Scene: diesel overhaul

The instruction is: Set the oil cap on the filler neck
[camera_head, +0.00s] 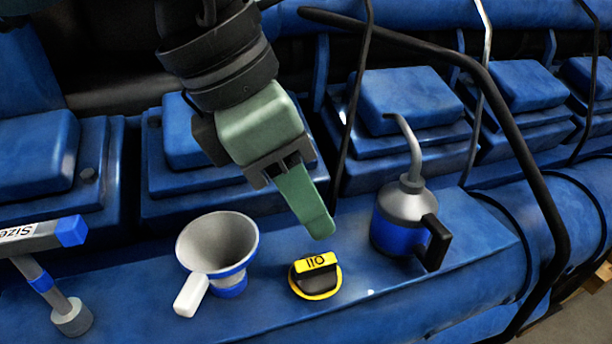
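The oil cap (316,277) is black with a yellow grip bar marked OIL and a yellow rim. It sits upright on the blue engine ledge (385,309), grip bar up. My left gripper (318,228) comes down from the top with its green fingers pointing at the cap. Its tip is a little above and behind the cap in the picture, and seems apart from it. The fingers line up in this view, so their opening does not show. I cannot make out the filler neck. My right gripper is not in view.
A grey funnel (217,243) with a white handle stands left of the cap. A blue and grey oil can (400,218) with a black handle stands right. A blue-ended tool (45,234) is at far left. Black pipes (520,140) arch across the right side.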

